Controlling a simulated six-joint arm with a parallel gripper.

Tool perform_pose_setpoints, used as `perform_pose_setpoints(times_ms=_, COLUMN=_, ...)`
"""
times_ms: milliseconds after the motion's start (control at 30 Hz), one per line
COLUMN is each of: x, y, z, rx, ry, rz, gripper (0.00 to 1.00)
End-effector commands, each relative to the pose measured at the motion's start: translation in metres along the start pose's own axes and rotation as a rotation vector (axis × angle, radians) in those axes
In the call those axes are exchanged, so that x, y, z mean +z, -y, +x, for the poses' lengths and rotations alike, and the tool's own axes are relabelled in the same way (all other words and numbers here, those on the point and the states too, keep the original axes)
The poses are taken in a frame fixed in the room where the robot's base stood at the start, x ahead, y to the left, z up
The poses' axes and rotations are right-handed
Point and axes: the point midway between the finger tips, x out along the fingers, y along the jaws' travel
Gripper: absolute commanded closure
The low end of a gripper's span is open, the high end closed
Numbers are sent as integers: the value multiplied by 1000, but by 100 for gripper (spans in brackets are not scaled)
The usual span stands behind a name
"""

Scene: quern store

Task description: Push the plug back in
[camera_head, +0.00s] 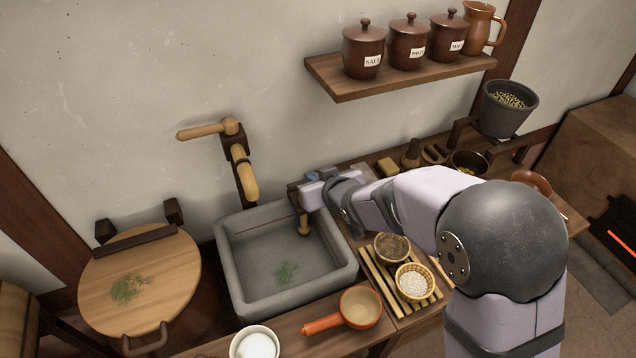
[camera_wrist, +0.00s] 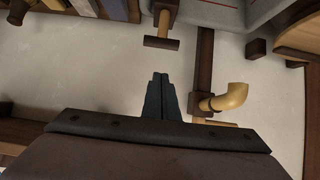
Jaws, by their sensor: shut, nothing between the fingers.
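A wooden piece with a dark crossbar, which looks like the plug (camera_head: 294,197), stands at the right wall of the grey stone sink (camera_head: 229,275). A lighter peg (camera_head: 304,226) shows below it inside the sink. In the wrist view the T-shaped plug (camera_wrist: 161,43) lies just beyond my fingertips, with a small gap visible. My gripper (camera_head: 312,177) is above the sink's back right corner, beside the crossbar. In the wrist view my gripper (camera_wrist: 160,76) is shut and empty. How deep the plug sits is hidden.
A wooden tap (camera_head: 243,175) is on the wall behind the sink. A slatted rack (camera_head: 375,281) with two small baskets and an orange-handled pan (camera_head: 359,307) are at the right and front. A round wooden lid (camera_head: 160,285) is at the left. A jar shelf (camera_head: 345,88) is above.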

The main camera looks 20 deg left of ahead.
Motion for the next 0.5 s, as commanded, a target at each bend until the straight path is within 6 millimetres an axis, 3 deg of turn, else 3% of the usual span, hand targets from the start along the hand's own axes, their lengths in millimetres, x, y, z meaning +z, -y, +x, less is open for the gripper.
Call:
perform_pose_setpoints(times_ms=200, x=0, y=0, z=-24, rx=0, ry=0, rz=0, gripper=100)
perform_pose_setpoints(times_ms=500, x=0, y=0, z=-35, rx=0, ry=1, rz=1, gripper=100)
